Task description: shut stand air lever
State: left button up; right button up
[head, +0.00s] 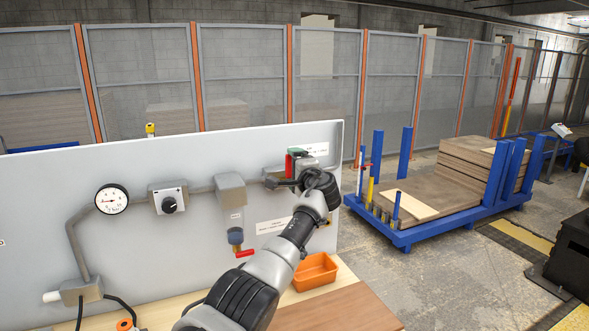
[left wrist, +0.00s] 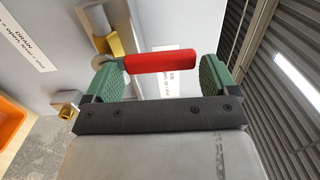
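The red air lever (head: 289,165) is at the upper right of the grey panel (head: 130,165), by the end of the pipe, and looks upright in the head view. In the left wrist view the red lever handle (left wrist: 160,62) spans across the gap between two green finger pads, beside a yellow brass valve body (left wrist: 108,42). My left gripper (left wrist: 158,80) is open with the pads wide apart, around or just short of the handle; firm contact cannot be told. In the head view my left gripper (head: 296,168) partly hides the valve. My right gripper is not in view.
A second red lever (head: 245,253) sits under the filter bowl, lower left of my gripper. An orange bin (head: 315,272) stands on the wooden bench (head: 345,307) below. A gauge (head: 111,199) and regulator knob (head: 169,204) are further left. A blue board cart (head: 405,236) stands to the right.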

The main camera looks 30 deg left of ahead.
pick_arm(q)
jog(key=shift+o, duration=0.8)
jog(key=b+v, duration=0.3)
jog(key=v, duration=0.8)
jog(key=shift+w, duration=0.1)
